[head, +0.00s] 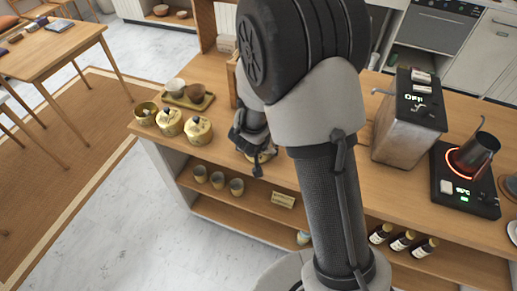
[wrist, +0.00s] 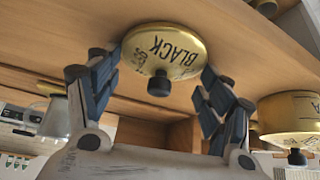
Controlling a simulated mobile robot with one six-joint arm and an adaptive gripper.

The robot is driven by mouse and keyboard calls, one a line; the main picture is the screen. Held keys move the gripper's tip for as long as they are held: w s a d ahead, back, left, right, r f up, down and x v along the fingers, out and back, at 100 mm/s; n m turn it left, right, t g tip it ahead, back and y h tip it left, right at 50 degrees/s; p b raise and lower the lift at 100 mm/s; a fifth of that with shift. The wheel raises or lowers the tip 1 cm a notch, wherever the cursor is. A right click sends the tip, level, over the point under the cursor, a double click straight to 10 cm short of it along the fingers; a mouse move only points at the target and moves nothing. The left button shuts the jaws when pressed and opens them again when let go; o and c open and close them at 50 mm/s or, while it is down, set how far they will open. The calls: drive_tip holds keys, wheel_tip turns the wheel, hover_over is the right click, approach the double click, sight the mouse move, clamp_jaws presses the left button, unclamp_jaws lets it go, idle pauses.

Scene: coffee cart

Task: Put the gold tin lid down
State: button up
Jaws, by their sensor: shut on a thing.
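The gold tin lid (wrist: 165,45) is round, marked BLACK, with a black knob. In the wrist view it sits between the fingers of my gripper (wrist: 160,68), which is shut on it. It lies close against the wooden counter surface; I cannot tell whether it touches. In the head view my gripper (head: 250,152) is over the counter's front part, right of the tins, and mostly hides the lid. An open gold tin (head: 146,113) stands at the left end of the counter. Two lidded gold tins (head: 170,123) (head: 198,131) stand beside it; one tin (wrist: 288,113) shows in the wrist view.
Behind the tins a tray (head: 171,98) holds a white cup and a brown bowl. Several cups (head: 218,180) and bottles (head: 402,240) stand on the shelf below. A steel boiler (head: 400,130) and a hot plate with a pot (head: 480,150) stand at right. My arm hides the counter's middle.

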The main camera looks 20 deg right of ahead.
drive_tip(key=shift+r, duration=0.1)
drive_tip(key=o, duration=1)
drive_tip(key=shift+c, duration=0.2)
